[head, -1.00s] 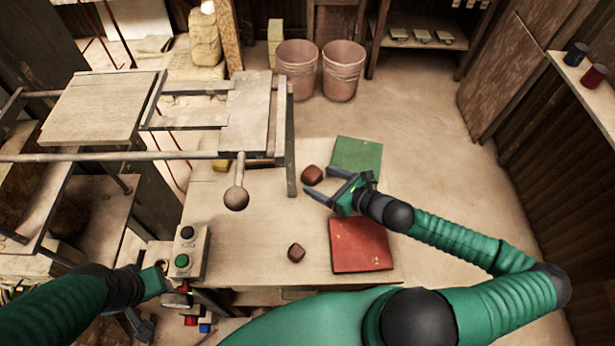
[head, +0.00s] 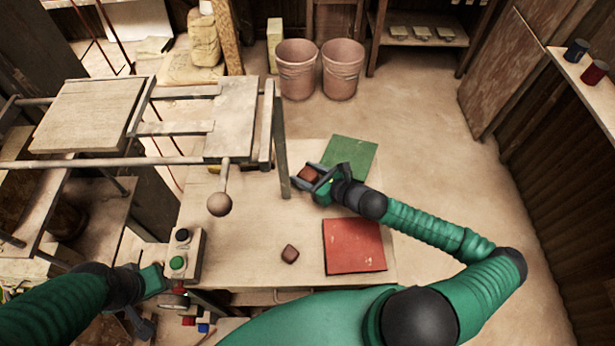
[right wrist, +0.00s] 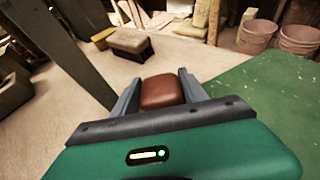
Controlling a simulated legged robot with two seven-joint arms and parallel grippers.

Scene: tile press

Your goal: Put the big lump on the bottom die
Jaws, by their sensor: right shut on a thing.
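The big brown lump (head: 308,174) is between the jaws of my right gripper (head: 318,180), next to the green mat. In the right wrist view the lump (right wrist: 162,92) sits between both fingers (right wrist: 160,88), which are shut on it. A smaller brown lump (head: 290,254) lies on the table left of the red mat. The bottom die is not clear in the head view; the right wrist view shows a grey-topped block (right wrist: 131,41) beyond the post, which I cannot identify for sure. My left gripper (head: 160,284) is by the button box, its jaws unclear.
The press's metal post (head: 280,145) stands just left of my right gripper. Its ball-ended lever (head: 219,204) hangs over the table. The green mat (head: 350,155), red mat (head: 353,247) and button box (head: 180,255) are nearby. The table's front middle is mostly clear.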

